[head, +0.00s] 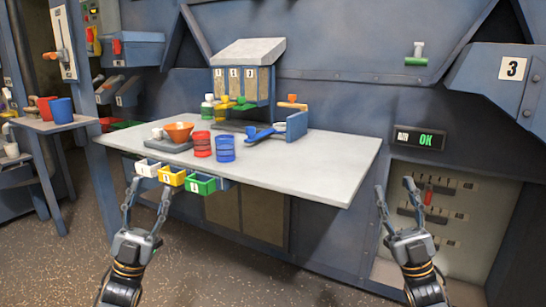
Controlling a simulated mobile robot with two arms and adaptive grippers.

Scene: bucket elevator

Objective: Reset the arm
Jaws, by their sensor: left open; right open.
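My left gripper (147,205) is open and empty, in front of the table's left front edge and just below the small bins. My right gripper (396,201) is open and empty, off the right end of the table, in front of the wall panel. Both arms come up from the bottom of the head view, with fingers pointing away from me. Neither gripper visibly touches anything.
A side table (52,126) stands left.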

